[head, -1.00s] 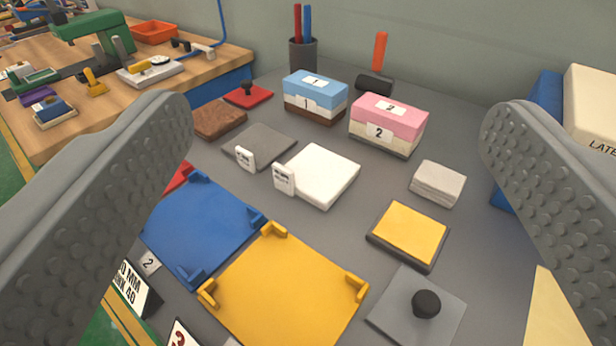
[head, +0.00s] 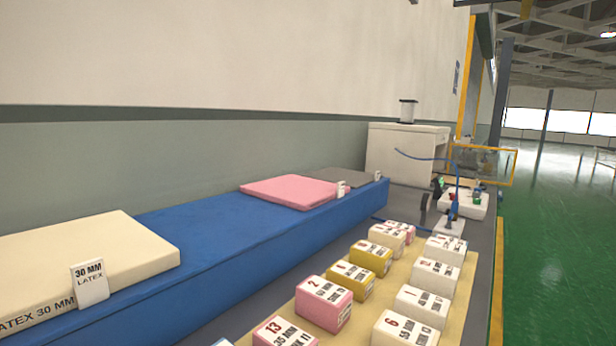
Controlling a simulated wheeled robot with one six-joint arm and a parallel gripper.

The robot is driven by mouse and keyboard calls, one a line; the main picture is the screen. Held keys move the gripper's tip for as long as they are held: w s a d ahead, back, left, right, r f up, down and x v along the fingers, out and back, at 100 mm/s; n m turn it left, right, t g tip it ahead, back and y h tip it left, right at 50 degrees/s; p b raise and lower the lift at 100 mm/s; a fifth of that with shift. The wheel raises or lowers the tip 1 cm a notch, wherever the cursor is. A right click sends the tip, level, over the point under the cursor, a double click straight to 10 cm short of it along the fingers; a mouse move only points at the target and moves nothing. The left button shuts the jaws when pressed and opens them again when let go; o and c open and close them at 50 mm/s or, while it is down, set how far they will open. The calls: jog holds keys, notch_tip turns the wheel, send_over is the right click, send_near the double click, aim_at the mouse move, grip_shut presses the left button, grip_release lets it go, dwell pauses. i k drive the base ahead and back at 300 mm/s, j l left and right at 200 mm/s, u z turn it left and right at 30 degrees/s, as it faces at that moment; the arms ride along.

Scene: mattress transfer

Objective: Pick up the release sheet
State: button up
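I cannot make out a release sheet in this view. My gripper is out of the picture, so its opening and anything between its fingers are hidden. Thin slabs lie on a long blue shelf (head: 215,235): a cream slab (head: 100,248) at the left with a card reading 30 MM LATEX (head: 90,284), a pink slab (head: 288,191) farther along, and a grey slab (head: 338,177) at the far end. None is marked as a release sheet.
Several white, yellow and pink numbered blocks, among them a pink one (head: 325,303), stand on a tan board (head: 455,335) in front. A white cabinet (head: 405,150) stands behind the shelf's far end. Open green floor (head: 555,240) lies at the right.

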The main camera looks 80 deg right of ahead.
aim_at(471, 183)
jog(key=z, duration=3.35)
jog(key=i+l, duration=0.15)
jog(key=l, duration=0.25)
jog(key=i+l+u, duration=0.1)
jog(key=l, duration=0.25)
jog(key=i+l, duration=0.25)
jog(key=l, duration=0.15)
jog(key=i+l+u, duration=0.1)
jog(key=l, duration=0.3)
jog(key=i+l+u, duration=0.3)
jog(key=i+l, duration=1.1)
jog(key=i+l+u, duration=0.2)
jog(key=i, duration=1.3)
jog(key=j, duration=0.1)
